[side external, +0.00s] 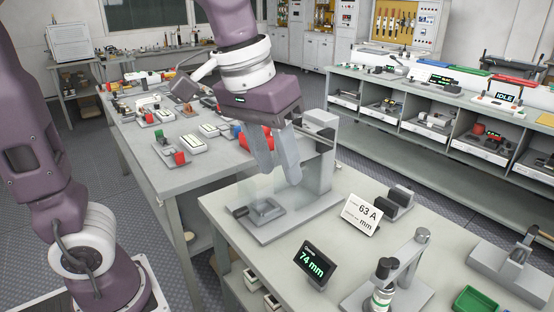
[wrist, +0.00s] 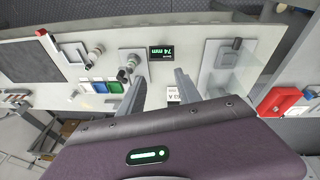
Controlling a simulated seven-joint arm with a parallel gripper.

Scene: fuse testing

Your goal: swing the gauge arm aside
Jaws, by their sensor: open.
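The gauge (side external: 385,287) stands at the front of the near bench, with a small cylinder upright in it. Its grey arm (side external: 404,252) reaches from a post to a dark-tipped head directly above that cylinder. The gauge display (side external: 318,265) beside it reads 74 mm. In the wrist view the gauge (wrist: 128,66) lies just left of the display (wrist: 161,52). My gripper (side external: 276,172) is open and empty, fingers pointing down, behind and to the left of the gauge and clear of it. The fingers (wrist: 160,77) show spread apart in the wrist view.
Below and beside my gripper is a grey fixture (side external: 320,180) with a tall upright and what looks like a clear panel. A 63 A card (side external: 361,214) stands between it and the gauge. A green bin (side external: 476,299) and another grey fixture (side external: 512,262) stand to the right.

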